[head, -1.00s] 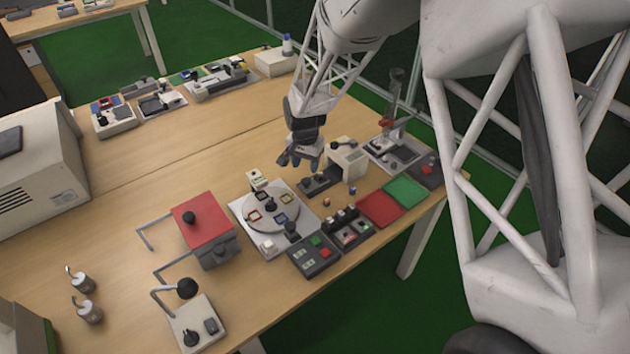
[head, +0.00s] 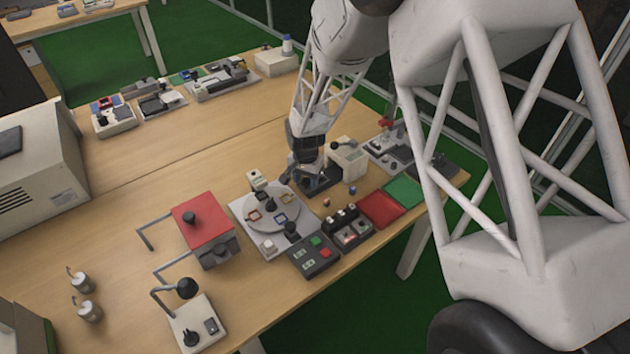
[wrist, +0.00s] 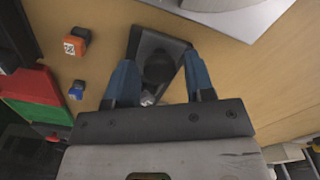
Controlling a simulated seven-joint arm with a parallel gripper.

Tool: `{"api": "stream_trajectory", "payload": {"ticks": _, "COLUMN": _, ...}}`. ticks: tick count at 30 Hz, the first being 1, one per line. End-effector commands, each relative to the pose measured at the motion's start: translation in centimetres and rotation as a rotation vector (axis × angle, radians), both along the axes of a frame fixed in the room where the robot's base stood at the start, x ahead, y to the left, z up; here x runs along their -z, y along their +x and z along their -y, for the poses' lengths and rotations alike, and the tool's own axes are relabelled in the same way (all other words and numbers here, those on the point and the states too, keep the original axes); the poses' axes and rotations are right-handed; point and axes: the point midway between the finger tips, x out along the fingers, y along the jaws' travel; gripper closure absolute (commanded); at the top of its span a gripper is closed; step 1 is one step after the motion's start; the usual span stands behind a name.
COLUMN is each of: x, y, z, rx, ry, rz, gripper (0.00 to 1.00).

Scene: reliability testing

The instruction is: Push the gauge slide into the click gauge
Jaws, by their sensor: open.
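The click gauge (head: 347,156) is a beige block with a black lever on top, at the right of the table in the head view. A dark slide part (head: 324,184) lies low in front of it, partly hidden by my gripper (head: 303,177). In the wrist view, a dark plate (wrist: 143,43) carries a round black knob (wrist: 158,68). My gripper (wrist: 158,75) is open, with its blue fingers on either side of the knob. I cannot tell whether they touch it. The gauge block is hidden in the wrist view.
A turntable plate (head: 243,213) stands left of my gripper. A button box (head: 313,257), a switch box (head: 349,228) and red (head: 381,210) and green (head: 403,191) trays lie in front. Two small blocks, orange (wrist: 75,42) and blue (wrist: 76,91), stand near the slide.

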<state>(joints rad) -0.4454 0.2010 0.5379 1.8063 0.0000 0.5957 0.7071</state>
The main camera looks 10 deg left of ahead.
Motion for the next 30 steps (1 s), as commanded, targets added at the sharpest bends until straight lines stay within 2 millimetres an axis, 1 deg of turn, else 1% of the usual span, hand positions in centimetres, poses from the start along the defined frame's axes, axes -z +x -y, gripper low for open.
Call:
{"api": "stream_trajectory", "payload": {"ticks": 8, "x": 0.0, "y": 0.0, "z": 0.0, "rx": 0.0, "ry": 0.0, "rz": 0.0, "gripper": 0.51}}
{"api": "stream_trajectory", "payload": {"ticks": 13, "x": -0.4, "y": 0.0, "z": 0.0, "rx": 0.0, "ry": 0.0, "rz": 0.0, "gripper": 0.51}}
{"api": "stream_trajectory", "payload": {"ticks": 30, "x": -4.1, "y": 0.0, "z": 0.0, "rx": 0.0, "ry": 0.0, "rz": 0.0, "gripper": 0.51}}
